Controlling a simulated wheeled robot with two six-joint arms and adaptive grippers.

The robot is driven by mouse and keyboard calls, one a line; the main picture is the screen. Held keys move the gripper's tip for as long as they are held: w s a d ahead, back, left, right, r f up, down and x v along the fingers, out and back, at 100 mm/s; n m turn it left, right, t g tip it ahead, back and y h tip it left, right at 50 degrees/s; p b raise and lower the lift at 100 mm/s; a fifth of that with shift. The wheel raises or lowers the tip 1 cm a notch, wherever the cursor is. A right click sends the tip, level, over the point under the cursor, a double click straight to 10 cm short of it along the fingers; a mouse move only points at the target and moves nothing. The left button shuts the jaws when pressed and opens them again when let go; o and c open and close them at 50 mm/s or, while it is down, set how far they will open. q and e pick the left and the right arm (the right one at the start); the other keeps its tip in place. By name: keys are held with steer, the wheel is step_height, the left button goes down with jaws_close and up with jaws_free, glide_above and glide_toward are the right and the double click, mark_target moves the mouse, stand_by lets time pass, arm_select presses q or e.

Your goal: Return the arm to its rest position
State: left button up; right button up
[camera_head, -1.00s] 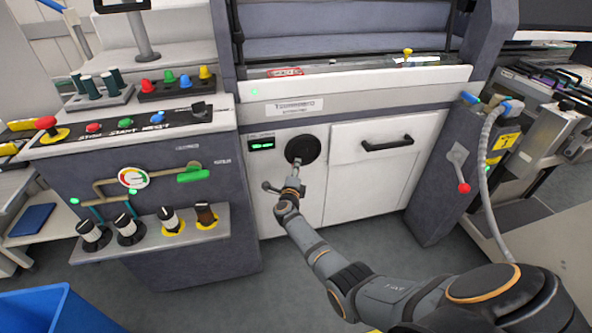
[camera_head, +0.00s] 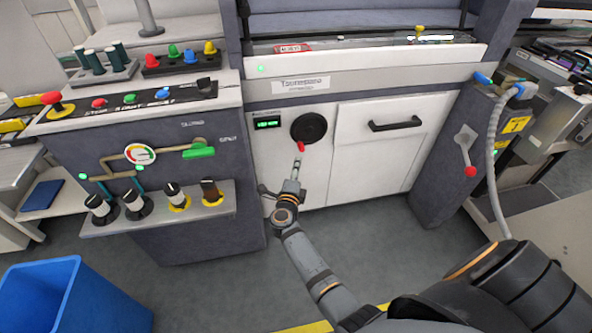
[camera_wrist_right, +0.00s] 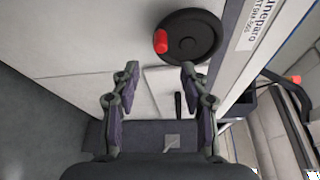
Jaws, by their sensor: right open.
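My right gripper (camera_head: 297,165) is in front of the white machine cabinet, below a black round handwheel (camera_head: 309,128) with a red knob (camera_head: 301,147). In the right wrist view its two fingers (camera_wrist_right: 157,85) are spread apart with nothing between them. The handwheel (camera_wrist_right: 190,38) and its red knob (camera_wrist_right: 160,41) lie beyond the fingertips there, apart from them. My right arm reaches in from the lower right in the head view. My left gripper does not show.
A control panel (camera_head: 125,103) with coloured buttons stands at the left, above a shelf of switches (camera_head: 160,212). A drawer handle (camera_head: 396,124) is right of the handwheel. A red-tipped lever (camera_head: 466,152) and grey hose (camera_head: 491,150) are further right. A blue bin (camera_head: 70,300) stands lower left.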

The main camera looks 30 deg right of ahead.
steer(key=shift+s+a, duration=0.1)
steer(key=shift+s, duration=0.1)
stand_by(0.3)
steer(key=s+a+f+n+t+y, duration=0.1)
steer(key=s+a+f+n+y, duration=0.1)
steer(key=a+f+n+y, duration=0.35)
steer(key=s+a+f+n+y, duration=0.2)
steer(key=f+n+y, duration=0.1)
steer(key=f+n, duration=0.45)
steer(key=s+f+n+g+y, duration=0.3)
steer(key=s+f+n+g, duration=0.65)
steer(key=s+f, duration=0.95)
steer(key=s+d+f+n+g+h, duration=0.1)
steer(key=s+d+f+n+g, duration=0.15)
steer(key=s, duration=0.55)
steer(key=s+d+f+n+g+h, duration=0.1)
steer(key=s+d+f+n, duration=0.2)
steer(key=s, duration=0.5)
arm_select(q)
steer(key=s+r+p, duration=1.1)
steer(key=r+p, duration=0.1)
steer(key=p, duration=0.8)
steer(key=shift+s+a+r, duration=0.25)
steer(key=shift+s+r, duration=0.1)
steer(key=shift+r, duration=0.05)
arm_select(e)
steer(key=s+r, duration=1.1)
steer(key=r, duration=0.1)
steer(key=shift+a, duration=0.15)
